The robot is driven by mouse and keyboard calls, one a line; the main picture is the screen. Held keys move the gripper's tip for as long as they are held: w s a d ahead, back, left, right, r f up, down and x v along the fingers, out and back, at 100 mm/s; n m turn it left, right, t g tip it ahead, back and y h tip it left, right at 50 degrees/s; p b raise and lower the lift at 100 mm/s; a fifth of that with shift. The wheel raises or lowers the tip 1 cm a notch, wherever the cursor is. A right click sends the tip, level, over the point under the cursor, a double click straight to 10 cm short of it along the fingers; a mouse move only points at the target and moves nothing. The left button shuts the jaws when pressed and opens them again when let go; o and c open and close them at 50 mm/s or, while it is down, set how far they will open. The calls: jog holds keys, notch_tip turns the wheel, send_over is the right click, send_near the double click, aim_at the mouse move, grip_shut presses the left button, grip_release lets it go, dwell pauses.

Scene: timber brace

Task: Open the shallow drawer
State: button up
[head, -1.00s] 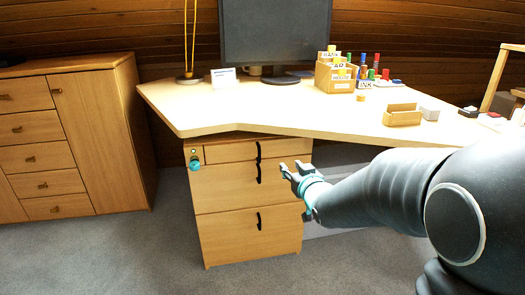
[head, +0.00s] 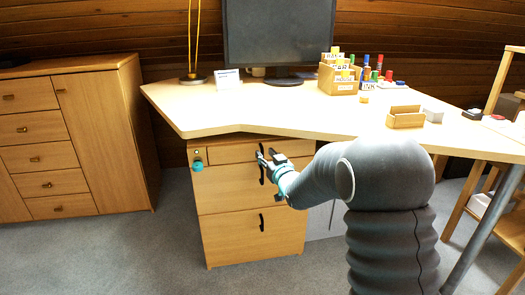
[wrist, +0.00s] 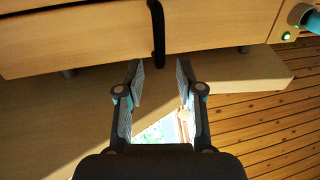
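The shallow drawer (head: 232,154) is the top, thin front of the wooden pedestal under the desk, and it looks shut. Its front also shows in the wrist view (wrist: 80,40). A black upright handle (wrist: 158,30) is on this front. In the head view my gripper (head: 268,157) is in front of the handle and partly hides it. In the wrist view my gripper (wrist: 160,72) is open and empty, its fingers apart. The handle lies beyond the fingertips, roughly in line with the gap. I cannot tell the exact distance.
A teal knob (head: 197,165) with a green light above it is left of the drawer. Deeper drawers (head: 235,190) are below. The desk top (head: 230,115) overhangs the pedestal. The floor (head: 110,250) at the front left is clear.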

aim_at(263, 152)
jog(key=shift+x, duration=1.85)
jog(key=shift+s, duration=0.1)
grip_shut()
